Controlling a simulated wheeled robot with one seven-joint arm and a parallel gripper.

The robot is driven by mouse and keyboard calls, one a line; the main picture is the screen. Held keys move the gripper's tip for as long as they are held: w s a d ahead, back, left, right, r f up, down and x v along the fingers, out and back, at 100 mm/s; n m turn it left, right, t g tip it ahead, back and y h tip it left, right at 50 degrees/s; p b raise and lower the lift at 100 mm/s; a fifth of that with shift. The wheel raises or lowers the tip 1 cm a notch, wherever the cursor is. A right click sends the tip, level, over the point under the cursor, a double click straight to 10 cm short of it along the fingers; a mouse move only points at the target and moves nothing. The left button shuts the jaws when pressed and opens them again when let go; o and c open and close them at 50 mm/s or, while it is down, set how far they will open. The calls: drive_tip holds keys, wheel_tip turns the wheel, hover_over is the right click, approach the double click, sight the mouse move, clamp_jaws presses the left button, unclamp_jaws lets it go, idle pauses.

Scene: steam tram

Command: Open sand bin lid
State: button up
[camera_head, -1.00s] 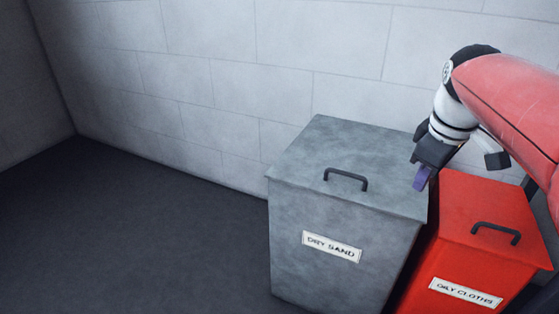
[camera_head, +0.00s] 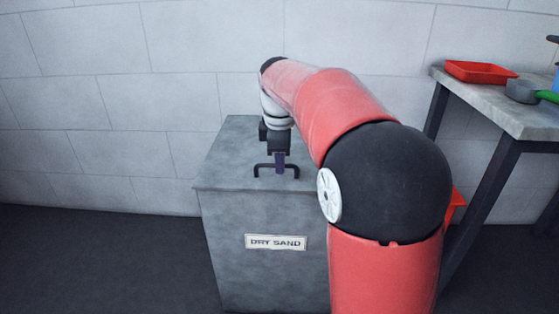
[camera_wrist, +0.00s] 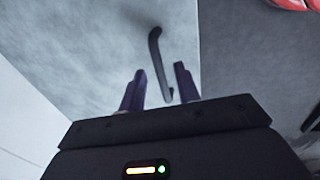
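The sand bin (camera_head: 262,275) is a grey box with a "DRY SAND" label on its front, standing against the wall. Its lid (camera_head: 219,168) lies flat and shut, with a dark bar handle (camera_head: 291,168) on top. My gripper (camera_head: 280,168) hangs over the lid at the handle. In the wrist view the gripper (camera_wrist: 157,88) is open, its two purple fingers apart, and the dark handle (camera_wrist: 157,58) runs between and beyond the fingertips. I cannot tell whether the fingers touch it. My arm hides the right part of the bin.
A table (camera_head: 525,115) with a red tray (camera_head: 480,71) and a pan (camera_head: 522,91) stands at the right. The red bin (camera_head: 456,200) is mostly hidden behind my arm. The dark floor at the left (camera_head: 90,265) is clear.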

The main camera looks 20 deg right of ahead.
drive_tip(key=shift+f, duration=0.15)
clamp_jaws()
